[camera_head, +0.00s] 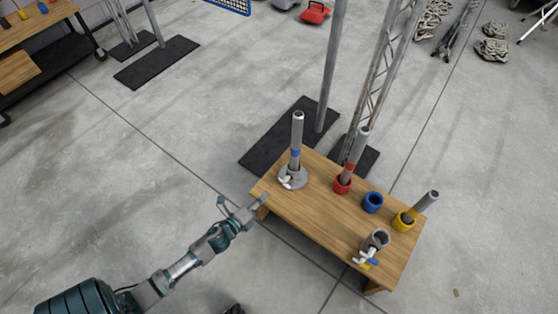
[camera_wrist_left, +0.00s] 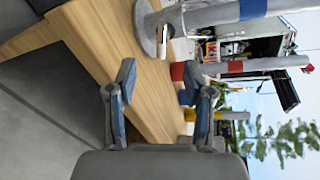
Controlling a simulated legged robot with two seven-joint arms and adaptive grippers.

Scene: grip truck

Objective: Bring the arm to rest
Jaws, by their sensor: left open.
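My left gripper (camera_head: 241,211) is open and empty at the near left corner of the wooden table (camera_head: 325,221). In the left wrist view the two fingers of the left gripper (camera_wrist_left: 163,95) stand apart with the table edge (camera_wrist_left: 84,50) beyond them. My right gripper does not show in either view.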

